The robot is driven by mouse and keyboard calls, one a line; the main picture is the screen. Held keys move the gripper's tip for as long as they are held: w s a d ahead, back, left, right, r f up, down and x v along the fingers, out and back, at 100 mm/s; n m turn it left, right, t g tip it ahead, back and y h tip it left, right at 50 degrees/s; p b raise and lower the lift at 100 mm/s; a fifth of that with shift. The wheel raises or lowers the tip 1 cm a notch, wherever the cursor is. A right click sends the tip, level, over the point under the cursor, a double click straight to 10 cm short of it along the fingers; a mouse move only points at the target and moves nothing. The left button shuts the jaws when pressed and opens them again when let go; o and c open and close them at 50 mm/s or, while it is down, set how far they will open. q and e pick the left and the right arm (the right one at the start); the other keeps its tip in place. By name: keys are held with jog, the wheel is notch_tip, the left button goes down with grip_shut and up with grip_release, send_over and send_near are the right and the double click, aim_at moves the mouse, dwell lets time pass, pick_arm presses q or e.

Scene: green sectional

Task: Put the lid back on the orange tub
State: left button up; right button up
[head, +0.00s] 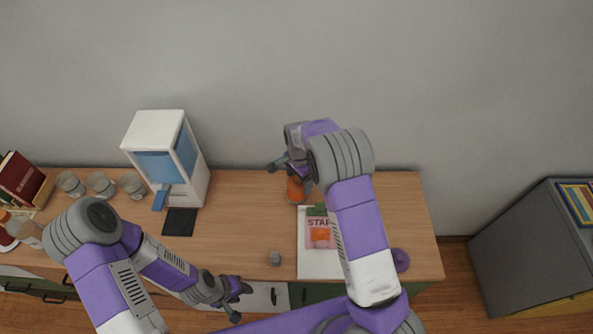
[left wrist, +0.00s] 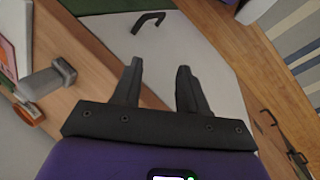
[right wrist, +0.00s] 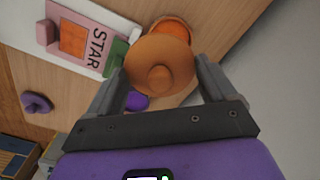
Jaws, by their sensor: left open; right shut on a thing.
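The orange tub (head: 295,190) stands on the wooden counter near the wall, just below my right gripper (head: 285,164) in the head view. In the right wrist view, a tan-orange round lid with a knob (right wrist: 160,65) sits between the fingers of my right gripper, which is shut on it. The tub's orange rim (right wrist: 174,28) shows partly behind the lid; I cannot tell whether they touch. The lid cannot be made out in the head view. My left gripper (head: 240,288) is open and empty by the counter's front edge, also seen in the left wrist view (left wrist: 158,70).
A small grey object (head: 275,258) and a purple disc (head: 400,260) are near the front edge. A white-blue dispenser (head: 165,155) and glass jars (head: 101,185) stand left.

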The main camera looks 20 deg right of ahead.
aim_at(296, 185)
jog(key=shift+w+a+f+m, duration=0.1)
jog(key=shift+w+a+m, duration=0.2)
jog(key=shift+w+m, duration=0.5)
jog(key=shift+f+b, duration=2.05)
jog(key=shift+f, duration=1.1)
jog(key=shift+s+f, duration=0.1)
jog(key=shift+f, duration=0.05)
jog(key=o, duration=0.8)
jog(key=shift+r+p, duration=2.35)
jog(key=shift+r, duration=1.2)
